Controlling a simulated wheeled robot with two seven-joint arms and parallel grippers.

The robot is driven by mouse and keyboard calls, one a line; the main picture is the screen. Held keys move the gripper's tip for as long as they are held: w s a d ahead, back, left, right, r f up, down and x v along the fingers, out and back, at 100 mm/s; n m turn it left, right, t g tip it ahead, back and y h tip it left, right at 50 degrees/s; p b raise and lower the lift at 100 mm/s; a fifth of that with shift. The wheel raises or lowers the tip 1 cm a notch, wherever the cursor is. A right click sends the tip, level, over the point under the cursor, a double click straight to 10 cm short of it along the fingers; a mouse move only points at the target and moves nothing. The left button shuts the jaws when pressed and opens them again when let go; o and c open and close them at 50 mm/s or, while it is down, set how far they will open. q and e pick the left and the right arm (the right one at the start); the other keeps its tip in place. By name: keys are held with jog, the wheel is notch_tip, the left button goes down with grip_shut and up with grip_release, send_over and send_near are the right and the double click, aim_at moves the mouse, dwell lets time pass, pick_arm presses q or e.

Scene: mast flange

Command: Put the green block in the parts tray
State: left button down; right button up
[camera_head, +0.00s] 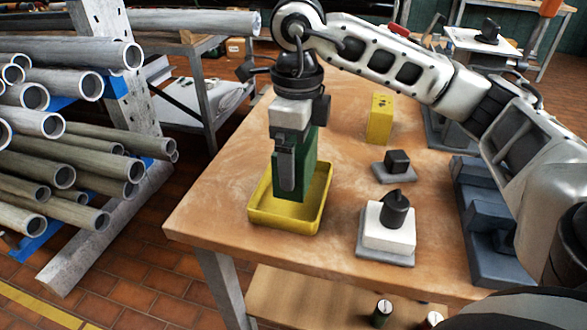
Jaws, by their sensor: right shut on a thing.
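The green block (309,158) is a tall dark green piece held upright in my right gripper (288,190). The gripper points straight down and is shut on the block, with a finger across its near face. The block is over the yellow parts tray (285,223), and its lower end is within the tray's outline. I cannot tell whether the block touches the tray floor. The tray stands on the wooden table near its left edge. My left gripper is not in view.
A yellow block (379,118) stands at the back. A small dark block on a grey plate (394,172) and a white block with a black knob (389,234) stand right of the tray. Blue-grey fixtures (492,250) line the right. A pipe rack (75,120) is left of the table (215,205).

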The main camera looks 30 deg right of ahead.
jog(key=shift+w+d+f, duration=0.1)
jog(key=shift+w+f, duration=0.35)
jog(key=shift+f, duration=0.05)
jog(key=f, duration=0.3)
jog(key=shift+w+d+f, duration=0.1)
jog(key=shift+w+f, duration=0.05)
jog(key=shift+w, duration=0.15)
jog(key=shift+f, duration=0.25)
